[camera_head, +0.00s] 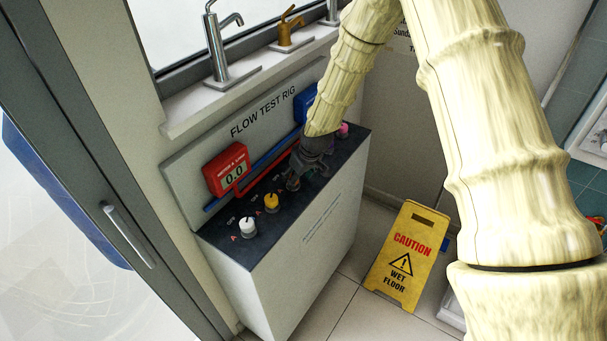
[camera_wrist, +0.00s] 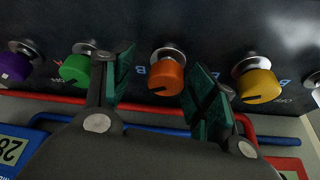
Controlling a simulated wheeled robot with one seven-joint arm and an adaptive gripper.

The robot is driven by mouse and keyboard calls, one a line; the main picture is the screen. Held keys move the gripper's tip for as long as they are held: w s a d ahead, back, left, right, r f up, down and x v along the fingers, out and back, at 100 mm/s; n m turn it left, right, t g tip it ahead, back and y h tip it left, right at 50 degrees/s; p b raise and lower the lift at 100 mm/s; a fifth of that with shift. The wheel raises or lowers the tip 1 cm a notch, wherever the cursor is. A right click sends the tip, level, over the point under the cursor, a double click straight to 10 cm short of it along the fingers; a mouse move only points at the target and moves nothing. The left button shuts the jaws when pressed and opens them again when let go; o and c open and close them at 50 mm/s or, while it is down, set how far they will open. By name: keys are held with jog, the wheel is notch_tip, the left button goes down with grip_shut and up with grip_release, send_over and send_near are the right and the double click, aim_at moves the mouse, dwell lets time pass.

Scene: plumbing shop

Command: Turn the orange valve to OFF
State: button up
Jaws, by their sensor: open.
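The orange valve (camera_wrist: 166,78) is a round knob with a dark pointer line, set on the dark panel top. In the wrist view it sits between the two green fingertip pads of my gripper (camera_wrist: 160,88), with gaps on both sides. My gripper is open and empty around the orange knob, its left pad near the green knob (camera_wrist: 75,69) and its right pad near the yellow knob (camera_wrist: 258,85). In the head view my gripper (camera_head: 295,178) is over the rig's top and hides the orange knob.
A purple knob (camera_wrist: 15,67) is at far left in the wrist view. In the head view, a white knob (camera_head: 248,227) and a pink knob (camera_head: 343,129) show on the rig (camera_head: 290,255). Red meter (camera_head: 228,170) stands behind. A yellow caution sign (camera_head: 407,255) stands on the floor.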

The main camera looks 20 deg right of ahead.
jog(key=shift+w+a+f, duration=0.3)
jog(key=shift+w+a, duration=0.1)
jog(key=shift+a, duration=0.1)
jog(key=shift+c, duration=0.5)
jog(key=shift+a, duration=0.4)
jog(key=c, duration=0.7)
jog(key=shift+w, duration=0.1)
jog(key=shift+c, duration=1)
jog(key=shift+d, duration=0.15)
